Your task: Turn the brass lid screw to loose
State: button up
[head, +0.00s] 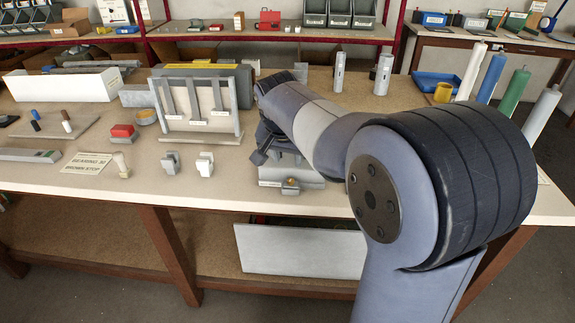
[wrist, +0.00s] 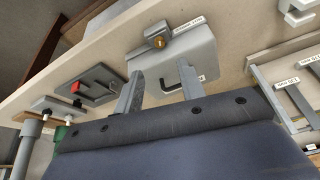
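The brass lid screw (head: 290,184) sits on the front of a grey box (head: 283,174) near the table's front edge in the head view. In the wrist view the screw (wrist: 158,41) shows as a small brass knob on a grey block at the edge of the grey box (wrist: 203,52). My gripper (wrist: 160,88) has its two fingers spread apart over the box, with nothing seen between them. The screw is beyond the fingertips and apart from them. In the head view my gripper (head: 264,146) is partly hidden by my arm. The screw's slot direction is too small to tell.
Table between clips and box is bare.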

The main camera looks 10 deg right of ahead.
aim_at(291, 180)
jog(key=x, duration=1)
jog(key=shift+w+d+f, duration=0.1)
jog(key=shift+w+f, duration=0.05)
jog(key=shift+f, duration=0.15)
jog(key=shift+c, duration=0.6)
grip_shut()
